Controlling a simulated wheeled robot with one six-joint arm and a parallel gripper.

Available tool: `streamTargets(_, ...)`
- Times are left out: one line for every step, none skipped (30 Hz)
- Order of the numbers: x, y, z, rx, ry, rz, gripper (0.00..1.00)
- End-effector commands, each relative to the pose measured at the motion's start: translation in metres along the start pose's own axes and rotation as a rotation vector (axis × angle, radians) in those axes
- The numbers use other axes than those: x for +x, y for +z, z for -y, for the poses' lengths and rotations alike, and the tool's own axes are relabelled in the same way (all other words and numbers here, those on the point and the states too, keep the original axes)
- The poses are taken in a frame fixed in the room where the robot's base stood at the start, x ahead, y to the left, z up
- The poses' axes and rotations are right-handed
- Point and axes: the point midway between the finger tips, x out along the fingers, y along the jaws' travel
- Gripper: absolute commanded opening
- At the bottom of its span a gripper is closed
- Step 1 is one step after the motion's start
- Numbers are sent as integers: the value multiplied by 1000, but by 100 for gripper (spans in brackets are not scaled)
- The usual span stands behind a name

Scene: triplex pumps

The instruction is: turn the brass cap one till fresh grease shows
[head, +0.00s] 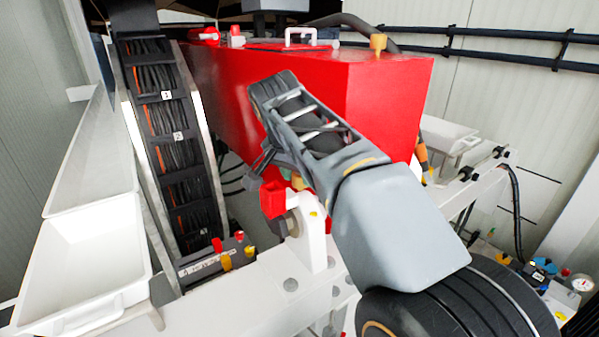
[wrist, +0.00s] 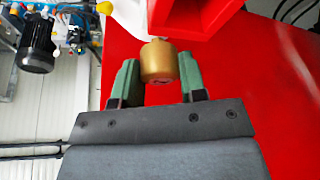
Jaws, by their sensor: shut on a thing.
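In the wrist view a brass cap (wrist: 159,62) stands between the two green fingers of my gripper (wrist: 160,82). The gripper is shut on it. The cap sits below a red part (wrist: 200,14) and a white part (wrist: 128,16). In the head view my gripper (head: 262,163) reaches down beside a red block (head: 272,199) on a white bracket (head: 312,232). A small brass-coloured patch (head: 298,181) shows there, partly behind my arm; I cannot tell if it is the same cap. I can make out no grease on the cap.
A big red housing (head: 390,105) stands close behind my arm. Another brass cap (head: 378,42) is on its top edge. A cable chain (head: 175,140) and white trays (head: 85,270) are at left. A black motor (wrist: 38,42) shows in the wrist view.

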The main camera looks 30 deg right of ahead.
Motion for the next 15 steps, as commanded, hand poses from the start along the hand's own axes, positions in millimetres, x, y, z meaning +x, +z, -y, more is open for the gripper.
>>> streamTargets(-1,0,0,1,-1,-1,15)
streamTargets(-1,0,0,1,-1,-1,15)
streamTargets(-1,0,0,1,-2,-1,15)
streamTargets(-1,0,0,1,-2,-1,15)
streamTargets(-1,0,0,1,-2,-1,15)
streamTargets(-1,0,0,1,-2,-1,15)
streamTargets(-1,0,0,0,-2,-1,15)
streamTargets(-1,0,0,0,-2,-1,15)
streamTargets(-1,0,0,0,-2,-1,40)
streamTargets(-1,0,0,0,-2,-1,42)
streamTargets(-1,0,0,0,-2,-1,45)
streamTargets(-1,0,0,0,-2,-1,49)
streamTargets(-1,0,0,0,-2,-1,52)
streamTargets(0,0,0,0,-1,-1,55)
streamTargets(0,0,0,-1,-1,-1,59)
